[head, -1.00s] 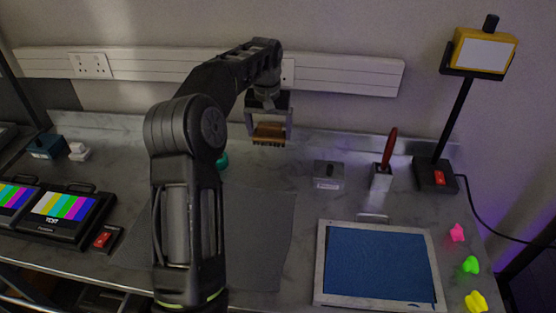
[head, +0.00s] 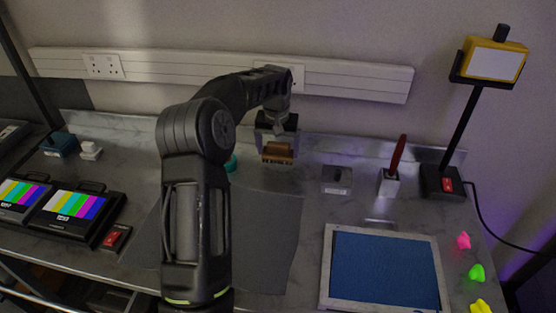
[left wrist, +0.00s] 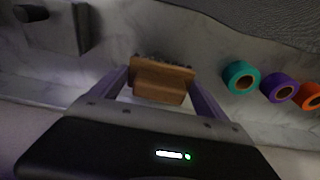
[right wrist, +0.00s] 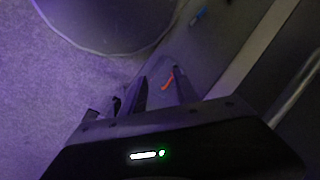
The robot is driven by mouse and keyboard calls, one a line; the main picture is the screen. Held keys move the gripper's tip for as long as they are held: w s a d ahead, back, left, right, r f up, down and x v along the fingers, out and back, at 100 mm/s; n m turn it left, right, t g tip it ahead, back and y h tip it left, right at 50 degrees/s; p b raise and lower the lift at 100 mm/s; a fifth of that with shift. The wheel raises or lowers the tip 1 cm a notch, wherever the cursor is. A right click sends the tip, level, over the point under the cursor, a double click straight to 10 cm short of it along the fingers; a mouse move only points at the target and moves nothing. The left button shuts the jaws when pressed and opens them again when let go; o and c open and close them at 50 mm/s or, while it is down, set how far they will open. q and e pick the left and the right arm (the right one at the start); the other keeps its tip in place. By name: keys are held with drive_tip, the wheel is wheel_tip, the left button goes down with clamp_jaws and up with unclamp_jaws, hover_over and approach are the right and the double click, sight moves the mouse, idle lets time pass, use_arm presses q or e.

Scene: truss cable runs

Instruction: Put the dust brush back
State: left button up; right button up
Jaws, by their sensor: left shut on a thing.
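The dust brush looks like a brown wooden block with dark bristles. My left gripper (head: 277,141) is shut on the brush (head: 278,153), above the back of the bench. In the left wrist view the brush (left wrist: 162,80) sits between the two fingers (left wrist: 160,92), bristles pointing away from the palm. Whether it touches the bench I cannot tell. A grey block with a dark peg (head: 337,180) stands to the right of the brush; it also shows in the left wrist view (left wrist: 62,28). My right gripper (right wrist: 160,85) appears only in its own wrist view, fingers apart and empty, over the floor.
A red-handled tool (head: 398,155) stands in a small holder right of the grey block. A blue framed pad (head: 385,266), a lamp (head: 494,60) and coloured clips (head: 476,273) are on the right. Teal, purple and orange rolls (left wrist: 241,77) lie near the brush. A grey mat (head: 265,240) is bare.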

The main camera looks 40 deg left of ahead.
sight(278, 154)
use_arm(q)
wheel_tip(278, 154, down, 4)
drive_tip(key=shift+r+p, duration=0.1)
drive_tip(key=shift+p, duration=0.4)
drive_tip(key=shift+f, duration=0.35)
drive_tip(key=shift+f, duration=0.15)
drive_tip(key=o, duration=1.1)
drive_tip(key=shift+o, duration=0.2)
